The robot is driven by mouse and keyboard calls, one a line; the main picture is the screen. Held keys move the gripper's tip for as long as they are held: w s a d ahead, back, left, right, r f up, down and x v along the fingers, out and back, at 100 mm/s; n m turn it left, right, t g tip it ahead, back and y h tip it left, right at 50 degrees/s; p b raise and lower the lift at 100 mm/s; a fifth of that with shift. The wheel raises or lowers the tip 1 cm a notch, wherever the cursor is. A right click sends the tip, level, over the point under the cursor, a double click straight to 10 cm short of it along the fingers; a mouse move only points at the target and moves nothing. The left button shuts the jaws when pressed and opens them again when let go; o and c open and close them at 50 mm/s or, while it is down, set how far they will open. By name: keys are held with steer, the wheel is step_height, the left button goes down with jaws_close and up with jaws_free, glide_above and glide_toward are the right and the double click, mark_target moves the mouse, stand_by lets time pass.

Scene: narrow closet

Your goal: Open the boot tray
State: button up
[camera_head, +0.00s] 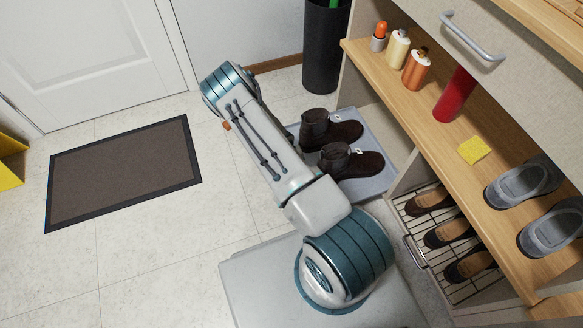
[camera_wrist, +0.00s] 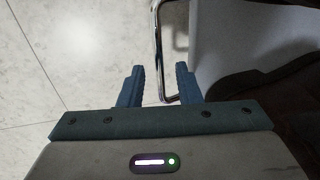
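The boot tray (camera_head: 378,125) is a light grey tray on the floor, pushed partly into the bottom of the shelf unit. Two dark brown boots (camera_head: 335,128) (camera_head: 352,162) stand on it. In the wrist view its grey surface (camera_wrist: 218,45) fills the upper right, with a dark boot (camera_wrist: 285,95) beside it. A shiny metal bar handle (camera_wrist: 157,45) runs along its left edge. My gripper (camera_wrist: 160,84) is open, and the handle's near end appears between its two fingers. Contact cannot be told. My arm hides the gripper and handle in the head view.
A wire rack (camera_head: 444,231) with brown shoes and its own handle is right of the tray. Shelves above hold bottles and grey clogs (camera_head: 518,184). A black bin (camera_head: 326,50) stands behind the tray.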

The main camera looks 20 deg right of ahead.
step_height(320, 180, up, 14)
steer(key=a+p, duration=0.2)
steer(key=p, duration=0.3)
steer(key=shift+a+f+p, duration=0.15)
steer(key=shift+a+p, duration=0.1)
steer(key=shift+p, duration=0.05)
steer(key=s+a+r+n+y+p, duration=0.1)
steer(key=a+r+n+y+p, duration=0.3)
steer(key=r, duration=1)
steer(key=s+a+r+n+t+h+p, duration=0.15)
steer(key=r+n+p, duration=0.5)
steer(key=r, duration=0.75)
steer(key=a+r+n+g+y+p, duration=0.15)
steer(key=a+r+n+p, duration=0.35)
steer(key=r, duration=0.9)
steer(key=s+d+r+n+t+p, duration=0.1)
steer(key=s+r+n+p, duration=0.3)
steer(key=r, duration=0.6)
steer(key=s+d+r+n+t+h+p, duration=0.1)
steer(key=s+d+r+n+p, duration=0.1)
steer(key=s+r+n+p, duration=0.3)
steer(key=s+d+r+n+p, duration=0.1)
steer(key=s+r+n+p, duration=0.3)
steer(key=s+r+n, duration=0.5)
steer(key=shift+s+d+r+n+t+h+p, duration=0.3)
steer(key=shift+r+n, duration=0.95)
steer(key=shift+r, duration=2.75)
steer(key=shift+w+a+r, duration=0.1)
steer(key=shift+w+a, duration=0.05)
steer(key=shift+a, duration=0.05)
